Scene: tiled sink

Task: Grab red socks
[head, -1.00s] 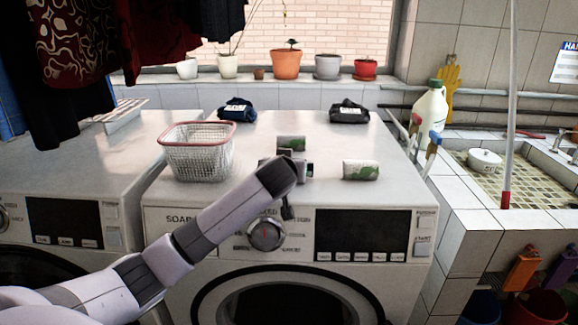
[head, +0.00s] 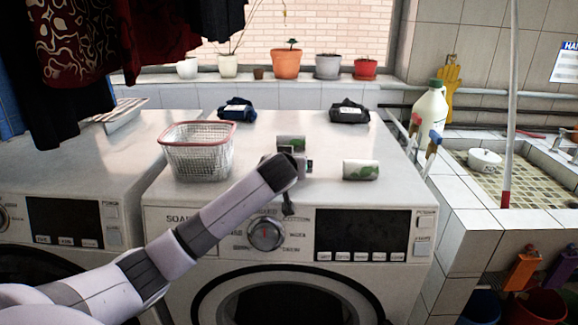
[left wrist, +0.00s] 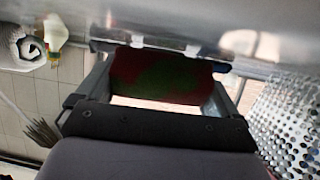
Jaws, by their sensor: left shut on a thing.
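My left gripper (head: 296,164) is low over the front middle of the white washing machine top, mostly hidden by its own wrist in the head view. In the left wrist view its jaws (left wrist: 155,85) are shut on a dark red and green thing (left wrist: 155,72), with a finger at each side. I cannot tell from its shaded face whether it is a pair of socks. A white and green item (head: 291,143) lies just behind the gripper. A similar rolled item (head: 361,170) lies to its right. My right gripper is not in view.
A wire basket with a red rim (head: 197,150) stands left of the gripper. Dark blue folded cloth (head: 237,110) and dark grey folded cloth (head: 349,112) lie at the back. A white jug (head: 431,108) stands by the sink. Dark clothes (head: 75,60) hang upper left.

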